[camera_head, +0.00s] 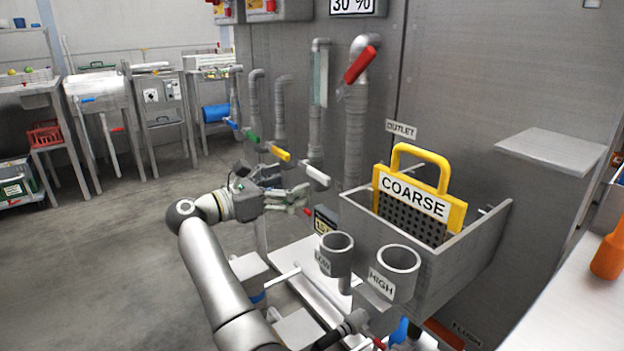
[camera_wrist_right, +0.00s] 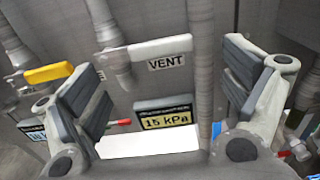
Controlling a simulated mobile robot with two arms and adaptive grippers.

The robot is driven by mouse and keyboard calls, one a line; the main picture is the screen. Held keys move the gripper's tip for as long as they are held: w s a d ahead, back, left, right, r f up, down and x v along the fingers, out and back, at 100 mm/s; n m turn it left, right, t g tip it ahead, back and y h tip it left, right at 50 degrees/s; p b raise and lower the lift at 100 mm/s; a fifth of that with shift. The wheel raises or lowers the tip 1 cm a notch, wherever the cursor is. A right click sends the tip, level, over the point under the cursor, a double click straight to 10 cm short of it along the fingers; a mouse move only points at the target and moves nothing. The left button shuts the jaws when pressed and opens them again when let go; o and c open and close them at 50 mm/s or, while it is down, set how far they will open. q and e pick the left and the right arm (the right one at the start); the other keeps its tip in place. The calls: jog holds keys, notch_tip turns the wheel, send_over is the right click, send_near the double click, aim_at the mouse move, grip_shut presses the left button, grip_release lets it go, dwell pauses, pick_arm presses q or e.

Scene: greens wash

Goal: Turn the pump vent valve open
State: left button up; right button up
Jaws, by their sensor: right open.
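The vent valve's white lever handle (camera_head: 315,174) sticks out from a grey pipe on the machine wall in the head view. In the right wrist view the white handle (camera_wrist_right: 147,47) lies nearly level, with a VENT label (camera_wrist_right: 167,62) under its right part. My right gripper (camera_head: 302,198) is open and empty, slightly below and left of the handle in the head view. In the wrist view its two fingers (camera_wrist_right: 165,90) stand wide apart, with the handle between and beyond them. I see no contact with it. My left gripper is not in view.
A yellow lever (camera_head: 280,153) and a green lever (camera_head: 252,136) sit left of the vent handle. A 15 kPa display (camera_wrist_right: 165,119) is below it. A grey bin (camera_head: 480,235) with a yellow COARSE screen (camera_head: 445,162) and two cups stands close at right.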

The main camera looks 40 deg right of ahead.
aim_at(316, 176)
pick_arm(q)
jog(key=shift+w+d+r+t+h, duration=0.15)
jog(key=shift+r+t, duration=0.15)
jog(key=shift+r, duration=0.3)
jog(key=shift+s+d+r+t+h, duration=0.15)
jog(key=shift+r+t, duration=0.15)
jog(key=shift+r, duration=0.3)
pick_arm(e)
jog(key=d, duration=0.6)
jog(key=shift+s, duration=0.3)
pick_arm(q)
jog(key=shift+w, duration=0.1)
